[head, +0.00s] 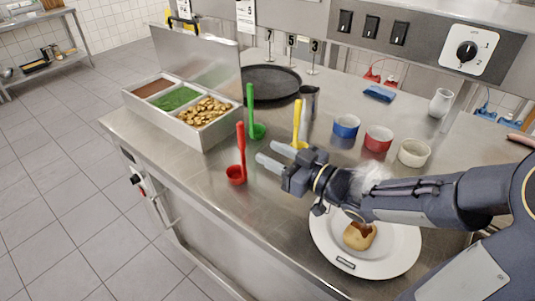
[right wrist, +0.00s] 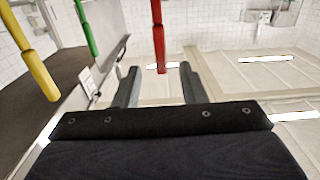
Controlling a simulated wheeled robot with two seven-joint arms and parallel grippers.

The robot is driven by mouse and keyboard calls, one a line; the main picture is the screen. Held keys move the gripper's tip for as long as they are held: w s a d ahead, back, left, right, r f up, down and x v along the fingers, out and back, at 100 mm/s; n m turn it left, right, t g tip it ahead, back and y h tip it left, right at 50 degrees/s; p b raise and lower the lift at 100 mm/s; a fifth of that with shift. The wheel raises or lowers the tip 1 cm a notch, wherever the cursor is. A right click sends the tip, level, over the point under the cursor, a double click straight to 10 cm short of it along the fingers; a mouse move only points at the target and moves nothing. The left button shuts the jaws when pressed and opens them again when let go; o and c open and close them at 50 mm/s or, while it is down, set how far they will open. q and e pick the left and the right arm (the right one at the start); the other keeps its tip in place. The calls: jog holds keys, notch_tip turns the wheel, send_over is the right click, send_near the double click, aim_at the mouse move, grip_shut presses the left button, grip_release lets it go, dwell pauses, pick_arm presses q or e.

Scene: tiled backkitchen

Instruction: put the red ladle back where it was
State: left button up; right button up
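The red ladle (head: 241,153) stands upright on the steel counter, its bowl down and its handle up, in front of the metal container. My right gripper (head: 264,151) is open and empty, with its fingers pointing toward the red handle from the right. In the right wrist view the red handle (right wrist: 158,35) appears between the two fingers, beyond their tips and apart from them. My left gripper is not in view.
A lidded metal container (head: 207,138) holds brown, green and golden food in three compartments. Blue (head: 346,125), red (head: 378,139) and white (head: 413,153) bowls stand right. A white plate (head: 395,252) with a bun lies below my right arm. The counter's front left is clear.

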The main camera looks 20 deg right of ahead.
jog(key=s+d+f+m+g+h, duration=0.3)
jog(key=s+d+m+h, duration=0.35)
jog(key=d+h, duration=0.3)
jog(key=s+f+g, duration=0.1)
jog(key=s, duration=0.1)
jog(key=s+a+f+m+g, duration=0.1)
jog(key=s, duration=0.1)
jog(key=s+f+m+g, duration=0.1)
jog(key=s, duration=0.1)
jog(key=shift+s+a, duration=0.35)
jog(key=shift+a, duration=0.05)
jog(key=s+a+g+y, duration=0.1)
jog(key=s, duration=0.1)
jog(key=s+a+f+g+y, duration=0.1)
jog(key=s+a, duration=0.1)
jog(key=s, duration=0.1)
jog(key=s+a+g+y, duration=0.1)
jog(key=s+a, duration=0.1)
jog(key=s, duration=0.1)
jog(key=shift+s+a+f+y, duration=0.15)
jog(key=shift+a+f+y, duration=0.05)
jog(key=shift+f+y, duration=0.05)
jog(key=shift+r+p, duration=0.3)
